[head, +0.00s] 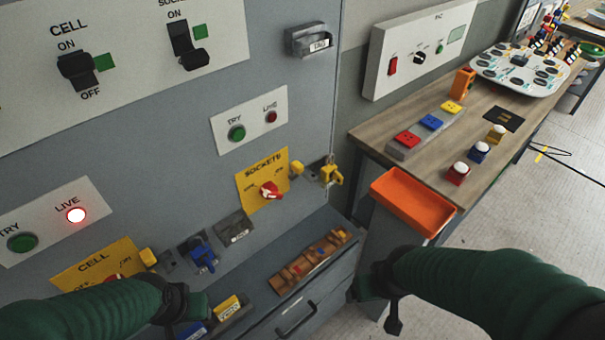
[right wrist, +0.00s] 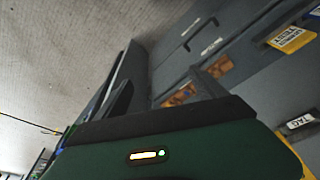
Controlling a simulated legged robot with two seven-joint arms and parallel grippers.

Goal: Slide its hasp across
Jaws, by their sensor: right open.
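A yellow CELL isolator plate (head: 92,262) is low on the grey panel at left, partly hidden by my left arm. A yellow tab (head: 148,257) and a grey bracket (head: 167,261) are at its right edge. The yellow SOCKETS isolator plate (head: 262,180) has a red rotary handle (head: 270,190), with a small yellow tab (head: 295,168) and a grey bracket with a yellow padlock (head: 330,173) to its right. Which hasp is meant is unclear. My left gripper (head: 190,306) is below the CELL plate, its jaws unclear. My right gripper (head: 374,300) is open, right of the cabinet drawer.
A blue padlock (head: 204,258) hangs on the panel. A wooden rack (head: 310,265) lies on the ledge above a drawer handle (head: 297,318). An orange tray (head: 412,203) sits at the wooden bench's (head: 384,146) near end. The CELL LIVE lamp (head: 76,215) glows.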

